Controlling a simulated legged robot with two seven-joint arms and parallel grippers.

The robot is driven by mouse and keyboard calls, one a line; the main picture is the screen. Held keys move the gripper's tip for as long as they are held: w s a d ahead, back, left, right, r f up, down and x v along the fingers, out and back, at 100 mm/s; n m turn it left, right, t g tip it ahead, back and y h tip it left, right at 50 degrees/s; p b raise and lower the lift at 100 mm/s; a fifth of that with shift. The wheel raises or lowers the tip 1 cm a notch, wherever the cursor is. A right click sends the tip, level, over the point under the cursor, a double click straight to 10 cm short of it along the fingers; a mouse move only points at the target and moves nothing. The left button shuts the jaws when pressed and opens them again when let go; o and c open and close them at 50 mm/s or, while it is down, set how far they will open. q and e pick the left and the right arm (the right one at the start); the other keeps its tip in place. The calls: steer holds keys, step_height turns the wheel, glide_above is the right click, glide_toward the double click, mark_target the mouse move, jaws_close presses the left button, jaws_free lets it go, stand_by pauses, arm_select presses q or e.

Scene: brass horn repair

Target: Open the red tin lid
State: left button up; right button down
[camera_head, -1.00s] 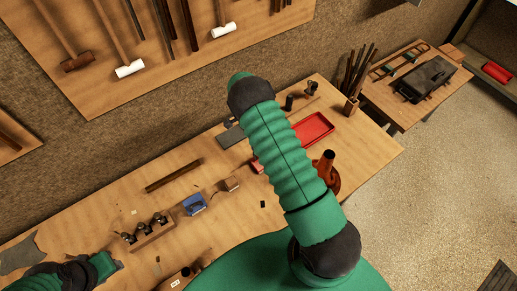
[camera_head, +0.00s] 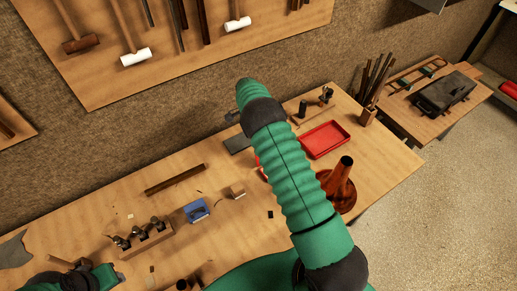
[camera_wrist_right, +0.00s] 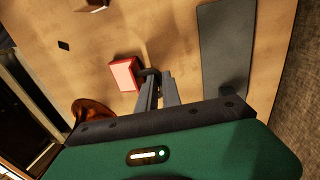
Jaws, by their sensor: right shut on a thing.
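The small red tin (camera_wrist_right: 124,75) lies on the bench in the right wrist view, with a paler pinkish face upward. In the head view only a red sliver of it (camera_head: 258,166) shows beside my right arm. My right gripper (camera_wrist_right: 157,76) reaches the tin's right edge in the wrist view, its fingers close together and shut at the lid's edge. The exact grip is small and dark. In the head view my arm hides the right gripper. My left gripper (camera_head: 108,278) is at the lower left of the head view, its jaws not clearly visible.
A red tray (camera_head: 323,140) and a copper-brown horn bell (camera_head: 340,185) stand right of my right arm. A blue box (camera_head: 197,210), a wooden block (camera_head: 237,190) and a holder with valves (camera_head: 146,238) are left. A grey plate (camera_wrist_right: 225,50) lies right of my right gripper.

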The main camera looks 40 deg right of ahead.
steer(key=shift+w+a+f+b, duration=0.3)
steer(key=shift+w+f+b, duration=0.05)
steer(key=shift+w+f, duration=0.2)
arm_select(q)
steer(key=shift+s+d+f, duration=0.1)
steer(key=shift+f, duration=0.75)
arm_select(e)
steer(key=shift+w+f, duration=0.2)
steer(key=shift+w, duration=0.05)
steer(key=shift+w+r, duration=0.1)
steer(key=c, duration=1.5)
jaws_free()
steer(key=shift+w, duration=0.1)
steer(key=shift+w+d+f, duration=0.1)
steer(key=shift+w+f, duration=0.25)
steer(key=shift+s+r, duration=0.15)
steer(key=shift+s, duration=0.05)
arm_select(q)
steer(key=shift+w+f, duration=0.1)
steer(key=shift+w, duration=0.3)
arm_select(e)
steer(key=shift+d, duration=0.1)
